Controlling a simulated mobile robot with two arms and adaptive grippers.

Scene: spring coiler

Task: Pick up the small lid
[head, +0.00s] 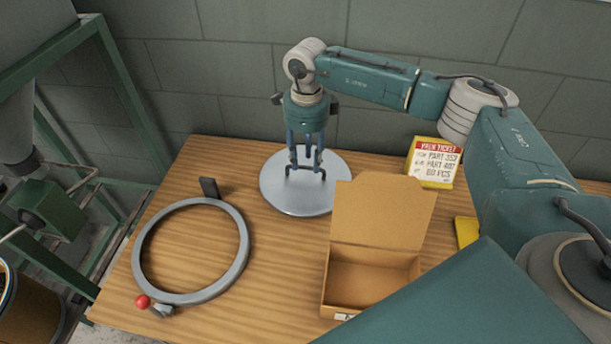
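A round, flat grey lid (296,203) lies on the wooden table near its back edge. My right gripper (306,171) points straight down over the middle of the lid. Its fingers are spread apart, with their tips low over the lid, and a small dark part shows between them. I cannot tell whether the fingertips touch the lid. My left gripper is not in view.
A grey clamp ring (243,246) with a red knob (142,302) lies at the left. An open cardboard box (382,218) stands right of the lid. Green machine framing (124,82) stands left of the table.

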